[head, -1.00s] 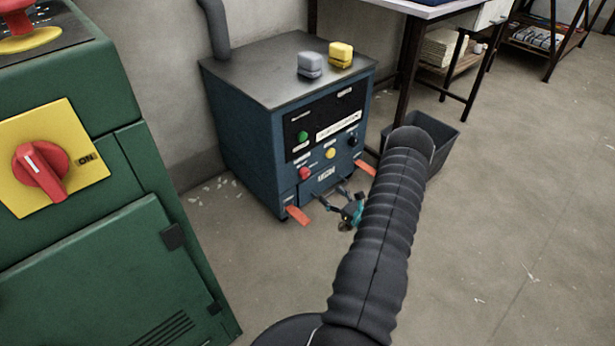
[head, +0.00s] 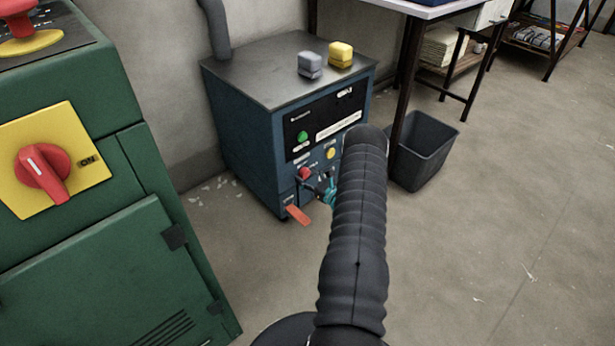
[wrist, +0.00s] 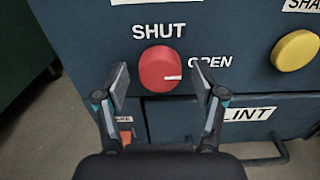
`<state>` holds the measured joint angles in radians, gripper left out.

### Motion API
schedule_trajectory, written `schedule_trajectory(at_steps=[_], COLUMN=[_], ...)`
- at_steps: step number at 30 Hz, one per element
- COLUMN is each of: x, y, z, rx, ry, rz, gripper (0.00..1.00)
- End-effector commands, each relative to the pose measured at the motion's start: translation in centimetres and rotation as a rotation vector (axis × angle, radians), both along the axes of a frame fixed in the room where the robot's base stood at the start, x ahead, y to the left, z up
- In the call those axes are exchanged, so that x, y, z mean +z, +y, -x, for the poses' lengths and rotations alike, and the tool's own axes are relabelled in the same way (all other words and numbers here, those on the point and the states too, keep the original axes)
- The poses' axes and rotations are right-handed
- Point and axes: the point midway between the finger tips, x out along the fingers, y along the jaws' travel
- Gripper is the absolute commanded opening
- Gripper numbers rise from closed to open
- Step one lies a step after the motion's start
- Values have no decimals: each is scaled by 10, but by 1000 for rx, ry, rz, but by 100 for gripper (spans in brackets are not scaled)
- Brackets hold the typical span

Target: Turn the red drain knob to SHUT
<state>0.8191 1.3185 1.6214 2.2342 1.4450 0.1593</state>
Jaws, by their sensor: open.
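The red drain knob (wrist: 160,70) is on the front of the dark blue machine, between the fingers of my gripper (wrist: 161,88) in the wrist view. Its white mark points right, toward the word OPEN; the word SHUT stands above the knob. My gripper is open, one finger on each side of the knob; I cannot tell whether either touches it. In the head view the knob (head: 305,173) shows at the machine's lower left, with my gripper (head: 308,182) at it and my arm hiding the machine's right front.
A yellow knob (wrist: 296,50) is to the right of the red one, and a LINT drawer (wrist: 222,118) with a handle is below. An orange pedal (head: 298,215) sticks out at the machine's foot. A green cabinet (head: 100,260) stands left, a dark bin (head: 424,150) right.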

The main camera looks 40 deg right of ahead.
Motion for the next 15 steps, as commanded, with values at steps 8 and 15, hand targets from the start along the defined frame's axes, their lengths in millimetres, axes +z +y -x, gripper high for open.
schedule_trajectory(at_steps=[8,15], x=[0,0], y=[0,0], z=[0,0], rx=[0,0], ry=[0,-1], rz=[0,1], gripper=[50,10])
